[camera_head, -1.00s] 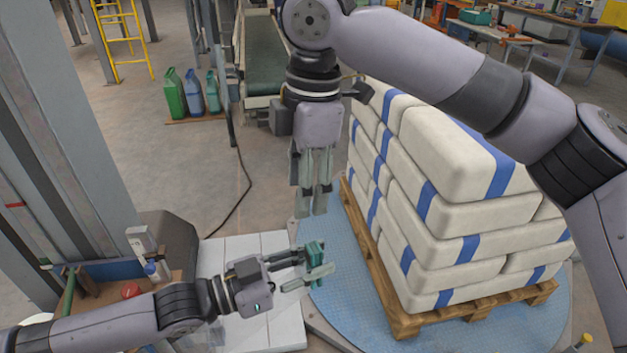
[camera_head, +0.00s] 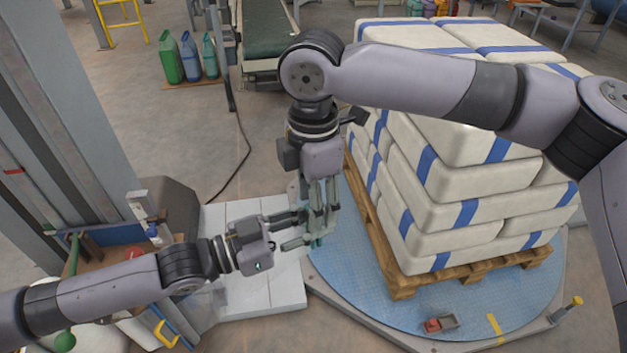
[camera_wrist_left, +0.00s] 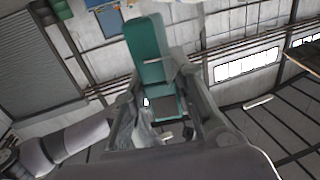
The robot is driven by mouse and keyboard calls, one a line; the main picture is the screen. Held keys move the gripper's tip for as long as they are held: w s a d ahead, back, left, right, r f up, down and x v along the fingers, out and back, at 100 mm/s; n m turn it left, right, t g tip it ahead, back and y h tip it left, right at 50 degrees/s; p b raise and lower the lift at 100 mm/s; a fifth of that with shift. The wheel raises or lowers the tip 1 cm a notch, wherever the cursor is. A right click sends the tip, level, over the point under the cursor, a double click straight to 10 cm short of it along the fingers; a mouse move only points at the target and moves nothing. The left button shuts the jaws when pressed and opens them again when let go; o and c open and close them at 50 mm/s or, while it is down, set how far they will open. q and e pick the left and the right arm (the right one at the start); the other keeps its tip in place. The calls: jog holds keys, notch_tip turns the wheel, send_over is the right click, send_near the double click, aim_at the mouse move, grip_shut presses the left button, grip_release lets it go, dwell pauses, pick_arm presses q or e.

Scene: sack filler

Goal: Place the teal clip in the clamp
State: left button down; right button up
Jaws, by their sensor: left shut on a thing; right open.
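The teal clip (camera_wrist_left: 148,50) stands up between the fingers of my left gripper (camera_wrist_left: 160,108) in the left wrist view. In the head view my left gripper (camera_head: 300,228) is shut on it above the white platform, and the clip is mostly hidden there. My right gripper (camera_head: 320,228) hangs down from above, open, with its fingers overlapping the left fingertips in the picture. I cannot tell whether the right fingers touch the clip. I cannot clearly make out the clamp in these frames.
A pallet (camera_head: 400,284) stacked with white, blue-striped sacks (camera_head: 440,185) stands on a blue round plate (camera_head: 375,305) at right. A grey post (camera_head: 75,110) and a bench with small fittings are at left. Jugs (camera_head: 190,58) stand at the back.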

jog(key=shift+f, duration=0.3)
jog(key=shift+c, duration=0.4)
grip_shut()
pick_arm(q)
jog(key=c, duration=1.3)
grip_release()
jog(key=shift+a, duration=0.15)
